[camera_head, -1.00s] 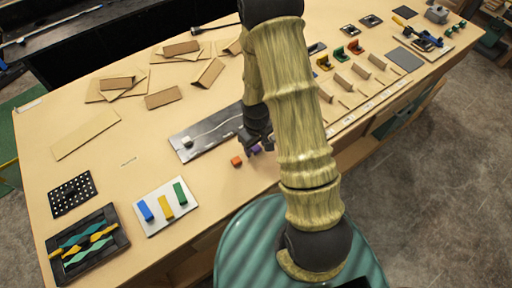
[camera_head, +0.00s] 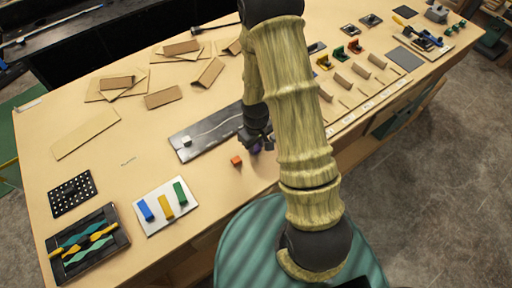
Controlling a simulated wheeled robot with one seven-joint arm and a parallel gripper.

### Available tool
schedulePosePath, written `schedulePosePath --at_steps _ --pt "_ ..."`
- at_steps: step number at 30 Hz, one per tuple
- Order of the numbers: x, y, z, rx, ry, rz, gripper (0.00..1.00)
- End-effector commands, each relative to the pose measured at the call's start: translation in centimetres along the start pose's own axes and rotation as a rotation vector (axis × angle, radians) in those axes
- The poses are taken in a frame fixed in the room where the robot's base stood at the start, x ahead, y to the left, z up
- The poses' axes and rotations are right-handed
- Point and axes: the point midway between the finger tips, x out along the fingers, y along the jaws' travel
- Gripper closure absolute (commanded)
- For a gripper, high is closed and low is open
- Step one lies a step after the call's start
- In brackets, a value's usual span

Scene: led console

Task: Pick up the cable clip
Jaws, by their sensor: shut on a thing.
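My gripper (camera_head: 257,145) is low over the front part of the table, at the near right end of a dark plate (camera_head: 206,135). It is shut on a small purple clip (camera_head: 256,148), which is mostly hidden by the fingers and the arm. A small orange clip-like block (camera_head: 237,161) lies on the table just left of the gripper, apart from it. A small whitish block (camera_head: 187,141) sits on the left end of the dark plate, next to a thin pale cable line. Whether the purple piece touches the table cannot be told.
A white board (camera_head: 166,207) with blue, yellow and green blocks lies to the left front. A dark tray (camera_head: 88,243) with coloured strands and a perforated black plate (camera_head: 72,195) are farther left. Cardboard pieces lie behind. Bare table surrounds the orange block.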

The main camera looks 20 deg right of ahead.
Motion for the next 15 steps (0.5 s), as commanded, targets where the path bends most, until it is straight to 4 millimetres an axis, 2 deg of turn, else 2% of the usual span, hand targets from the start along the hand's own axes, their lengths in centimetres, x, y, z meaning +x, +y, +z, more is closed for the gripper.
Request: schedulePosePath --at_steps 8,15 --pt "-0.7 0.0 -0.1 0.000 0.003 0.001 0.95" --pt "-3.6 0.1 -0.1 0.000 0.005 0.002 0.95"
